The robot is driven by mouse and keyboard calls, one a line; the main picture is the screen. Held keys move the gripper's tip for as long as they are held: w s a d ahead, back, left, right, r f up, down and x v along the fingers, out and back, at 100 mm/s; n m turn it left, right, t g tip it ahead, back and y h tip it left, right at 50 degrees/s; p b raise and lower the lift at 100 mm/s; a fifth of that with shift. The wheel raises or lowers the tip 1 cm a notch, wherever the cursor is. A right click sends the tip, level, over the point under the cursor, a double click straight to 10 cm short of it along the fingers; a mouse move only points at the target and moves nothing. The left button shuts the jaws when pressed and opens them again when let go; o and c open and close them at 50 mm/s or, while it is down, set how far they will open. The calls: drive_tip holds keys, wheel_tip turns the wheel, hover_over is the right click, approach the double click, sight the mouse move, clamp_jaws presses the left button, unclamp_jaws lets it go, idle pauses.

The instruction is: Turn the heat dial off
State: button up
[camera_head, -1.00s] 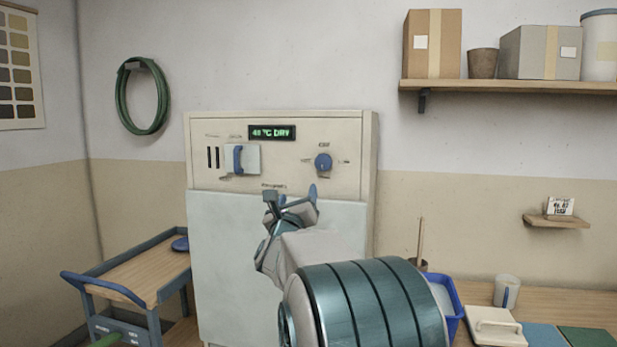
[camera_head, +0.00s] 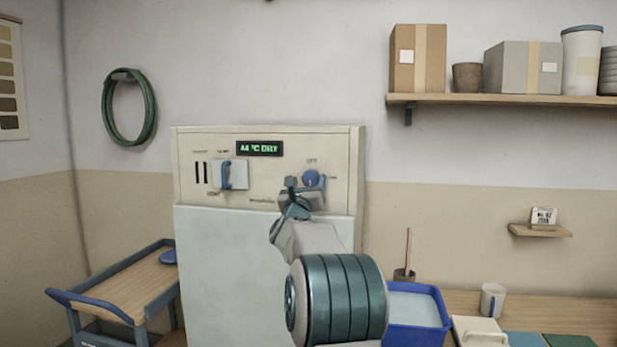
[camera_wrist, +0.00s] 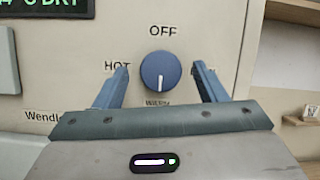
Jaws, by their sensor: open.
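The heat dial (camera_head: 311,178) is a round blue knob on the upper right of the cream cabinet's panel. In the wrist view the dial (camera_wrist: 160,71) has OFF above it, HOT at its left and WARM below. Its white mark points down toward WARM. My gripper (camera_head: 304,186) is in front of the panel at the dial. In the wrist view my gripper (camera_wrist: 161,78) is open, with one blue finger on each side of the dial. Gaps show between the fingers and the knob. How deep the fingertips reach beside it I cannot tell.
A green display (camera_head: 260,149) seems to read 44 °C DRY. A blue handle (camera_head: 226,175) on a pale plate is left of the dial. A trolley (camera_head: 130,286) stands left, and a blue tub (camera_head: 440,318) sits on the right-hand worktop. A shelf (camera_head: 500,100) hangs upper right.

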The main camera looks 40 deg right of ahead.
drive_tip(key=shift+w+d+r, duration=0.25)
drive_tip(key=shift+w+d, duration=0.2)
drive_tip(key=shift+d, duration=0.05)
drive_tip(key=c, duration=1)
